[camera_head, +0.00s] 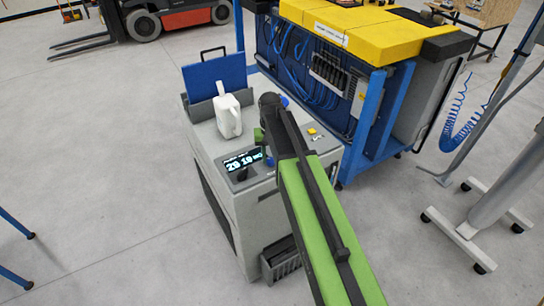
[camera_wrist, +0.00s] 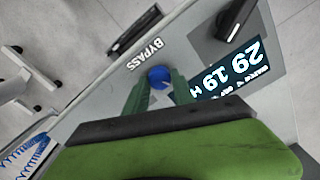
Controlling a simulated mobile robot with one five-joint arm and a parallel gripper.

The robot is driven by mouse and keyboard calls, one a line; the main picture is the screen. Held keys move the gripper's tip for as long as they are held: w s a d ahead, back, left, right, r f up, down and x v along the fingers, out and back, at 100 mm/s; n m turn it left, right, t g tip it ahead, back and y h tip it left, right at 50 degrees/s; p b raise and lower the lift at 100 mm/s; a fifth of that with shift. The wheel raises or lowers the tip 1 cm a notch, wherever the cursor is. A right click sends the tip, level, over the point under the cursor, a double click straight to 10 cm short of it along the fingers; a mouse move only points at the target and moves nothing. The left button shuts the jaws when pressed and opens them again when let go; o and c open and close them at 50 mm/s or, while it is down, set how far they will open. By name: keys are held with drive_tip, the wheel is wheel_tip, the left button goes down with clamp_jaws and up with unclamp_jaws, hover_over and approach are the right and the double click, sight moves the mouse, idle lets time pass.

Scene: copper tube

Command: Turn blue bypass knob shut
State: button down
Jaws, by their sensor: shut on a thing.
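The blue bypass knob (camera_wrist: 159,77) shows in the wrist view beside the printed word BYPASS on the grey machine top. It is round with a pale pointer line on its top. My gripper (camera_wrist: 160,88) is shut on the knob, with one green finger on each side of it. In the head view my green arm reaches over the machine (camera_head: 235,170) and my gripper (camera_head: 265,140) is largely hidden behind the arm. A bit of blue shows near the display in the head view, but I cannot tell whether it is this knob.
A lit display (camera_head: 243,160) with a black lever sits next to the knob. A white jug (camera_head: 228,116) and an open blue lid (camera_head: 213,74) stand at the back. A blue-framed rack with yellow top (camera_head: 360,30) is close on the right.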

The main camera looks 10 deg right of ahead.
drive_tip(key=m, duration=0.6)
drive_tip(key=shift+w, duration=0.1)
idle(0.5)
drive_tip(key=c, duration=1.1)
unclamp_jaws()
drive_tip(key=shift+o, duration=0.2)
drive_tip(key=shift+r, duration=0.1)
